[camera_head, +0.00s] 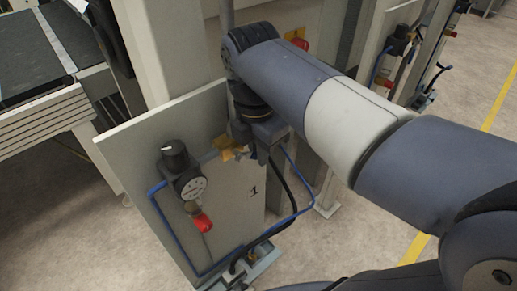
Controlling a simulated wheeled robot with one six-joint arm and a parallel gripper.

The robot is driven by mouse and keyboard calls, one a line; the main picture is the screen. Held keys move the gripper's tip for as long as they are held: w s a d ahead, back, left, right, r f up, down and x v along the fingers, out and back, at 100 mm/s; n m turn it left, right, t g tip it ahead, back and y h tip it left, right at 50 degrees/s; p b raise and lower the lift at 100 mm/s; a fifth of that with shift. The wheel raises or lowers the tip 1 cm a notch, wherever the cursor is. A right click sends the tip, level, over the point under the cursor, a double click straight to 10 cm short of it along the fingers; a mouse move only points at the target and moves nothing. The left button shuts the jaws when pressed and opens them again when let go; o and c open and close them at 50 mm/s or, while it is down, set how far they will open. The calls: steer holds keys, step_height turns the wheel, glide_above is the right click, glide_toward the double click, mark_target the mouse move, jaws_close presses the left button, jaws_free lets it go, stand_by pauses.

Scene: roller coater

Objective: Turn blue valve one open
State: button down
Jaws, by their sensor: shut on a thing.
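A grey upright panel marked "1" (225,195) carries a regulator with a black knob (174,156) and a round white gauge (192,186). My gripper (258,148) reaches down from above to the panel's upper right part, right of the regulator. It is shut on a part at the blue valve's place. The valve handle is hidden behind the fingers and wrist, so its angle cannot be told. Yellowish fittings (229,153) show just left of the fingers.
A red part (203,222) hangs below the gauge. Blue tubing (165,220) loops around the panel, and a black hose (283,222) runs down at right. A beige machine post (160,50) stands close behind. A conveyor (45,60) is at left.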

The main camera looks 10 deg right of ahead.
steer(key=r+t+h+p, duration=0.1)
steer(key=t+h+p, duration=0.1)
steer(key=shift+r+h, duration=0.35)
steer(key=shift+h, duration=0.05)
steer(key=shift+w+d+r+t+h+p, duration=0.1)
steer(key=shift+r+t+h+p, duration=0.4)
steer(key=shift+t+h+p, duration=0.5)
steer(key=shift+h, duration=0.3)
steer(key=c, duration=1.5)
jaws_free()
steer(key=v, duration=1)
steer(key=shift+a+r, duration=0.2)
steer(key=shift+r, duration=0.15)
